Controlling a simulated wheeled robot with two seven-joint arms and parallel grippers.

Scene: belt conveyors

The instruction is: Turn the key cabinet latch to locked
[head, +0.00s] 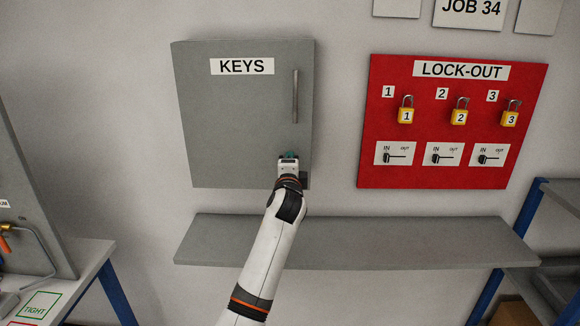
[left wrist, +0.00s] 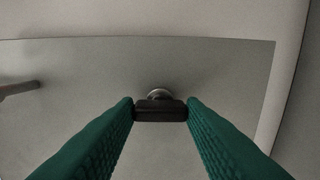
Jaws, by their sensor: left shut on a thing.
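The grey key cabinet (head: 225,130) hangs on the wall with its door flat and a KEYS label (head: 242,66). My left gripper (head: 289,156) is at the lower right of the cabinet door and hides the latch in the head view. In the left wrist view the latch (left wrist: 160,110) is a short dark bar on a round silver base. The green fingertips of my left gripper (left wrist: 160,112) are shut on the bar's two ends. Which latch position counts as locked cannot be told here. My right gripper is not in view.
The cabinet's vertical handle (head: 295,96) is above the gripper. A red lock-out board (head: 375,130) with yellow padlocks and small switches hangs to the right. A grey shelf (head: 400,240) runs below both. A workbench (head: 85,255) stands at the left.

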